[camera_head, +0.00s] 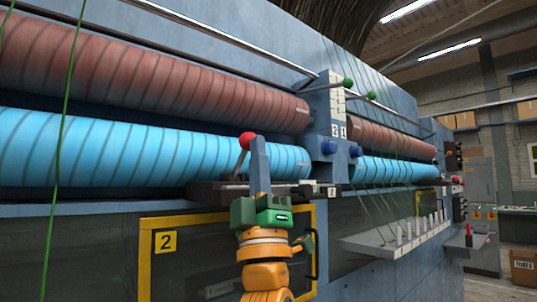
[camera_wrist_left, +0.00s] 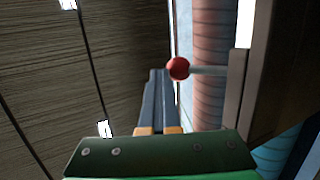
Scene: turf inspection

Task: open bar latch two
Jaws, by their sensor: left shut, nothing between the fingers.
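A lever with a red ball knob (camera_head: 247,140) stands above the yellow-framed panel marked 2 (camera_head: 144,265), in front of the blue roller; I take it for bar latch two. Its knob also shows in the left wrist view (camera_wrist_left: 178,68), on a pale rod that runs right to a dark bracket. My left gripper (camera_head: 258,142) points upward with its fingers shut and empty. The fingertips (camera_wrist_left: 157,73) are beside the red knob, just left of it in the wrist view; I cannot tell whether they touch. My right gripper is in neither view.
A blue roller (camera_head: 100,148) and a red-brown roller (camera_head: 150,75) run along the machine behind the lever. A dark ledge (camera_head: 215,192) lies below it. Green strands hang at left and right. A shelf with several white pegs (camera_head: 395,242) juts out at right.

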